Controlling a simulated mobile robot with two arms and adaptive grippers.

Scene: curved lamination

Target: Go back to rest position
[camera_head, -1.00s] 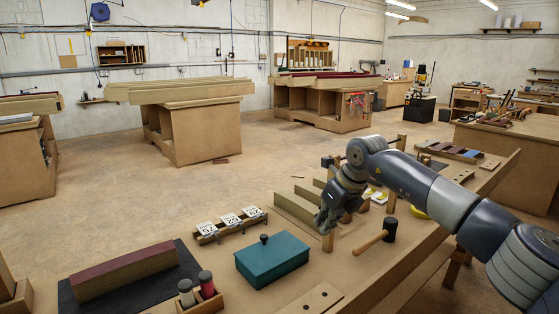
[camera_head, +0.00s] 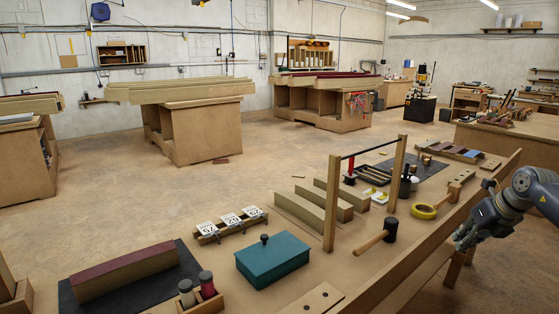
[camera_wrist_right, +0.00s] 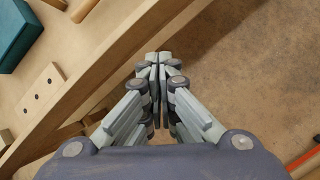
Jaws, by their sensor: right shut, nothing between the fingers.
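My right gripper (camera_head: 464,238) is at the right of the head view, beside the near edge of the workbench (camera_head: 402,272). In the right wrist view the right gripper (camera_wrist_right: 158,62) is shut with nothing between its fingers. The fingers point past the bench's edge board (camera_wrist_right: 95,75), with bare floor to their right. My left gripper is not in the head view.
On the bench are a teal box (camera_head: 273,260), a mallet (camera_head: 378,237), a wooden frame with a dark bar (camera_head: 369,151), yellow tape (camera_head: 424,211), number cards (camera_head: 230,221) and a dark red-topped block (camera_head: 127,272). Open floor (camera_wrist_right: 240,80) lies beside the bench.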

